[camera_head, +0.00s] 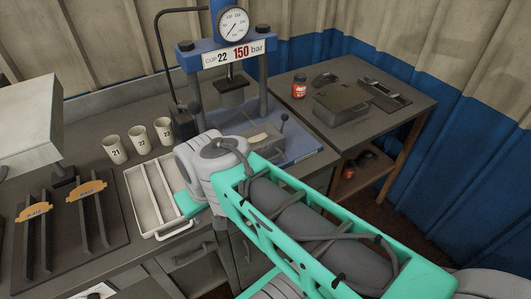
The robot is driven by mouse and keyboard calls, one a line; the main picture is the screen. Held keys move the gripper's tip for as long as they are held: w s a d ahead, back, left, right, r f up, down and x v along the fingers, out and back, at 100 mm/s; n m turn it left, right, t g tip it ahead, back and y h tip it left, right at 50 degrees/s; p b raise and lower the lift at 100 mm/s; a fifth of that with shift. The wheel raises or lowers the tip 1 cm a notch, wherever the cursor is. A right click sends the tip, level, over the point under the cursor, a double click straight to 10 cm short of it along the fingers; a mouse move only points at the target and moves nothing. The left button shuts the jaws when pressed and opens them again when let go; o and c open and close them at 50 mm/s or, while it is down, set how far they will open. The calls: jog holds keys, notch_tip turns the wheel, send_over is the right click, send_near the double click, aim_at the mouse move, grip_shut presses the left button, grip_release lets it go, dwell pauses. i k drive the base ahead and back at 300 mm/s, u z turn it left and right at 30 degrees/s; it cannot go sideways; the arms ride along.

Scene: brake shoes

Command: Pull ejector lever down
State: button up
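A blue press (194,60) stands at the back of the bench, with a round gauge (233,24) on top and a sign reading "cup 22 150 bar". A small lever with a dark ball knob (284,117) stands upright at the right of the press base (305,146); it looks like the ejector lever. A pale, small piece (258,138) lies on the press base. My teal and grey arm reaches in from the lower right and covers the front of the press base. My gripper is hidden behind the arm's own links, so its fingers do not show.
Cups numbered 21, 22 (138,139) and 23 stand left of the press. A white divided tray (133,178) lies before them. A rack (100,258) with two orange-yellow pieces is at left. A side table (412,77) holds a red jar (299,87) and dark box (340,106).

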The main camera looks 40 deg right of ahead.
aim_at(284, 117)
jog(key=z, duration=2.7)
jog(key=i, duration=0.5)
jog(key=u, duration=3)
